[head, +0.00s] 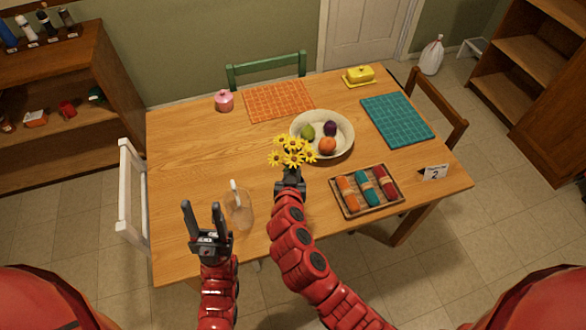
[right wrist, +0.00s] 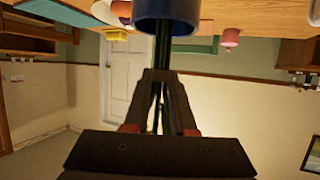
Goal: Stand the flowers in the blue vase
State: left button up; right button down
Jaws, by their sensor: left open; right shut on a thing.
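The yellow flowers (head: 292,152) are upright near the table's middle, in front of the cream bowl. My right gripper (head: 291,172) is shut on their green stems (right wrist: 161,52), which show between its fingers in the right wrist view. That view is upside down; the blue vase (right wrist: 167,12) shows at its top, and the stems run to its mouth. The lower stem ends are hidden, so I cannot tell how deep they reach. In the head view the vase is hidden by the flowers and gripper. My left gripper (head: 202,207) is open and empty near the table's front left edge.
A clear glass (head: 239,210) with a white stick stands just right of my left gripper. The cream bowl (head: 343,151) with fruit is close behind the flowers. A wooden tray (head: 349,208) of rolled napkins lies to the right. The table's left part is clear.

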jog(key=shift+f, duration=0.1)
jog(key=shift+f, duration=0.1)
jog(key=c, duration=0.8)
grip_release()
jog(key=shift+o, duration=0.2)
